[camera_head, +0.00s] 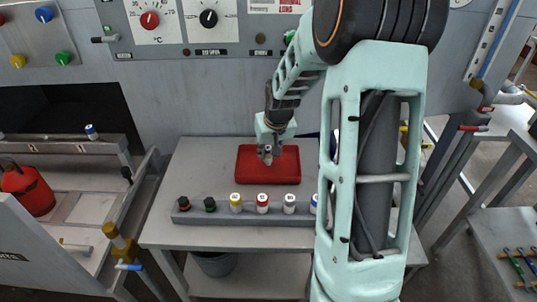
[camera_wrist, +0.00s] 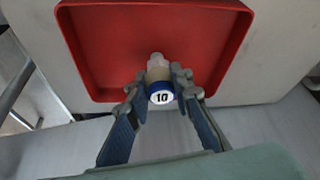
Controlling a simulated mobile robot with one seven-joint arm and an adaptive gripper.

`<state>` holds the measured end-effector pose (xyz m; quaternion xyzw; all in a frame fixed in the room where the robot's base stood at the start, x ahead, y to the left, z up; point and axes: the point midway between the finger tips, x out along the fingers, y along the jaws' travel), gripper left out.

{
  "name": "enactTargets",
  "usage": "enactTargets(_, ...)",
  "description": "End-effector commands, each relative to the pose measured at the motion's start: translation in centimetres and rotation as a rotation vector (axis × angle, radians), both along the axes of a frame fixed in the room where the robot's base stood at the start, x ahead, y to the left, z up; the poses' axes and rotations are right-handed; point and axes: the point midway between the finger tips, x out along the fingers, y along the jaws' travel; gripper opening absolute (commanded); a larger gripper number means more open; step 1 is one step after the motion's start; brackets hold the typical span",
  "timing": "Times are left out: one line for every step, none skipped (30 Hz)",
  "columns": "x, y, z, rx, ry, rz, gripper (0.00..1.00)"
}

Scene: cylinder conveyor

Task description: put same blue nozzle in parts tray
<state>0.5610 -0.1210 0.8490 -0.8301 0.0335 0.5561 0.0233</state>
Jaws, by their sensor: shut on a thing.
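My gripper (camera_head: 267,156) is over the red parts tray (camera_head: 285,173) on the grey table. In the wrist view its fingers (camera_wrist: 158,84) are shut on the blue nozzle (camera_wrist: 160,97). The nozzle has a white cap marked 10, a blue ring, a tan body and a pale tip. The tip points toward the tray floor (camera_wrist: 110,50). The nozzle lies over the tray's inside, close to the rim that is lowest in the wrist view. I cannot tell whether it touches the floor. The tray holds nothing else that I can see.
A grey rack (camera_head: 222,219) along the table's front holds several nozzles with different coloured rings, including a blue one (camera_head: 313,204) partly behind my arm. Another white-capped nozzle (camera_head: 91,131) sits on the conveyor at left. A red can (camera_head: 28,190) stands further left. The machine panel rises behind.

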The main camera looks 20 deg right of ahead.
Motion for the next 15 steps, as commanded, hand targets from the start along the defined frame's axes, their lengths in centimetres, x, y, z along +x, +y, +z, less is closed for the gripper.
enactTargets(-0.02,0.04,-0.62,0.0,0.001,0.001,0.0)
enactTargets(0.0,0.03,-0.7,0.0,-0.001,0.001,0.0)
enactTargets(0.03,0.01,-0.7,-0.001,-0.002,0.001,0.0)
enactTargets(0.05,0.0,-0.66,-0.001,-0.002,0.001,0.0)
enactTargets(0.04,0.0,-0.63,-0.002,-0.003,0.001,0.0)
enactTargets(0.04,-0.01,-0.62,-0.001,-0.002,0.0,0.0)
enactTargets(0.03,0.0,-0.63,-0.001,-0.002,0.0,0.0)
enactTargets(0.03,-0.01,-0.63,-0.001,-0.002,0.0,0.0)
enactTargets(0.02,-0.01,-0.68,-0.001,-0.002,0.0,0.0)
enactTargets(0.03,-0.01,-0.78,-0.001,-0.002,0.0,0.0)
enactTargets(0.01,0.0,-0.9,-0.001,-0.002,0.0,0.0)
enactTargets(0.02,0.0,-1.06,-0.001,-0.002,0.0,0.0)
enactTargets(0.02,0.0,-1.16,-0.001,-0.002,0.0,0.0)
enactTargets(0.02,-0.01,-1.01,-0.001,-0.002,0.0,0.24)
enactTargets(0.01,0.0,-0.98,-0.001,-0.001,0.0,0.28)
